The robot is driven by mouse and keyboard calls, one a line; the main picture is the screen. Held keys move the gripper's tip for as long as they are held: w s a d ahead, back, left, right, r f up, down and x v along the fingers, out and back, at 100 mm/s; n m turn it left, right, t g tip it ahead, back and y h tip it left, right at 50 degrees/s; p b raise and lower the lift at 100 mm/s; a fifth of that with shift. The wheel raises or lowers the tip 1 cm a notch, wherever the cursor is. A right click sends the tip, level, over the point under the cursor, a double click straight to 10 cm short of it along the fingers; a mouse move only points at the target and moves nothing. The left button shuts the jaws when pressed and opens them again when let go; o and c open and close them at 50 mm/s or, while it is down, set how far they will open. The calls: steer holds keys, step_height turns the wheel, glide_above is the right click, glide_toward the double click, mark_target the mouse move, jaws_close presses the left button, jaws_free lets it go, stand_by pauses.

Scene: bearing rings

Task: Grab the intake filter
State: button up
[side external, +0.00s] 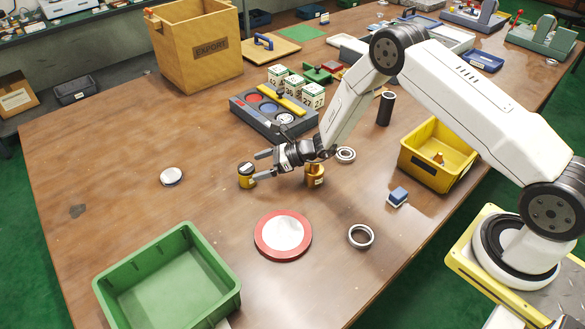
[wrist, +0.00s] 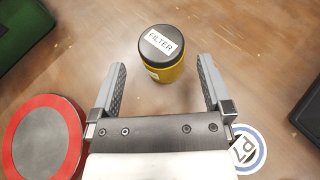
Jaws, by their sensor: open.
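The intake filter (side external: 246,175) is a small yellow cylinder with a black lid. It stands upright on the wooden table near the middle. In the wrist view the filter (wrist: 162,53) shows a white label reading "FILTER" on its lid. My gripper (side external: 264,169) is low over the table, just right of the filter in the side view. In the wrist view my gripper (wrist: 161,82) has its two fingers spread wide, with the filter ahead between their lines. No finger touches it, and nothing is held.
A red-rimmed white disc (side external: 283,235) lies in front, near a green bin (side external: 170,280). A yellow can (side external: 315,175) and a bearing ring (side external: 345,155) are close by my wrist. A grey tray (side external: 270,112) lies behind. The table left of the filter is mostly clear, with one small round lid (side external: 171,177).

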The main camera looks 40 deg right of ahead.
mark_target(239, 167)
steer(key=shift+x, duration=2.65)
steer(key=shift+d, duration=0.1)
steer(key=c, duration=1.2)
steer(key=shift+r, duration=0.15)
steer(key=shift+c, duration=0.2)
steer(key=shift+w+r, duration=0.1)
steer(key=shift+r, duration=0.65)
steer(key=s+d+r, duration=0.2)
steer(key=s+r, duration=0.9)
steer(key=s, duration=0.3)
steer(key=shift+d, duration=0.25)
steer(key=shift+r, duration=0.1)
